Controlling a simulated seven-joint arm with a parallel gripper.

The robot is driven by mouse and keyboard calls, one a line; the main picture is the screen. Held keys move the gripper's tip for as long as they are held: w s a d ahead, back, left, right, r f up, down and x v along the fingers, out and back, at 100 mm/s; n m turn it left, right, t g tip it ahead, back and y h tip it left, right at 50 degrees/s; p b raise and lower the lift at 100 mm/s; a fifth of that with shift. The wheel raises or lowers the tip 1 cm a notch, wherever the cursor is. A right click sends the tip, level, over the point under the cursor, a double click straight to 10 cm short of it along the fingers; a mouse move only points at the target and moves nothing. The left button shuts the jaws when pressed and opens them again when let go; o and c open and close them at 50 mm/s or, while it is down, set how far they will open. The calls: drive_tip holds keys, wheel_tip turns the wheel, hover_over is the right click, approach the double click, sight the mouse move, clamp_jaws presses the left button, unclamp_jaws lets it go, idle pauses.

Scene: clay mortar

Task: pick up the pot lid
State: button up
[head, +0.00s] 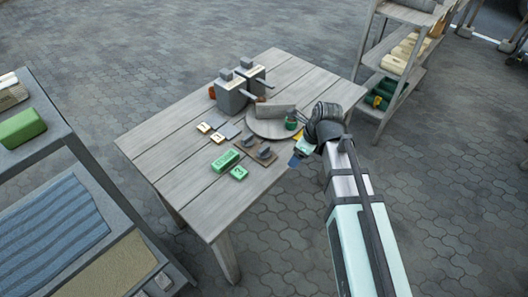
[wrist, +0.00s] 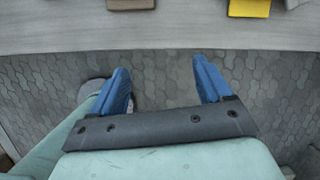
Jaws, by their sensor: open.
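My gripper (head: 297,158) hangs by the right front edge of the wooden table in the head view. In the wrist view its two blue fingers (wrist: 160,66) are spread apart with nothing between them, over the paved floor just off the table edge. I cannot tell for certain which thing is the pot lid. Small dark grey pieces (head: 264,152) on brown squares lie left of my gripper. A small green pot-like item (head: 291,123) stands on a round grey disc (head: 265,129) beyond my gripper. My arm partly blocks that side.
The wooden table (head: 180,155) also holds two grey boxes (head: 232,98), green blocks (head: 225,160) and small yellow pieces (head: 218,138). The wrist view shows a brown block (wrist: 131,4) and a yellow block (wrist: 249,8) near the table edge. Shelves stand left and back right.

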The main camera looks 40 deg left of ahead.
drive_tip(key=m+y, duration=0.1)
drive_tip(key=m, duration=0.1)
approach(264, 148)
drive_tip(key=d+v, duration=0.1)
drive_tip(key=v, duration=0.2)
drive_tip(key=x, duration=0.8)
drive_tip(key=shift+s+a, duration=0.25)
drive_tip(key=shift+a, duration=0.1)
drive_tip(key=shift+w+x, duration=0.2)
drive_tip(key=shift+x, duration=2.45)
drive_tip(key=shift+a, duration=0.1)
drive_tip(key=shift+c, duration=0.4)
drive_tip(key=c, duration=1)
drive_tip(key=shift+o, duration=0.2)
drive_tip(key=shift+r, duration=0.1)
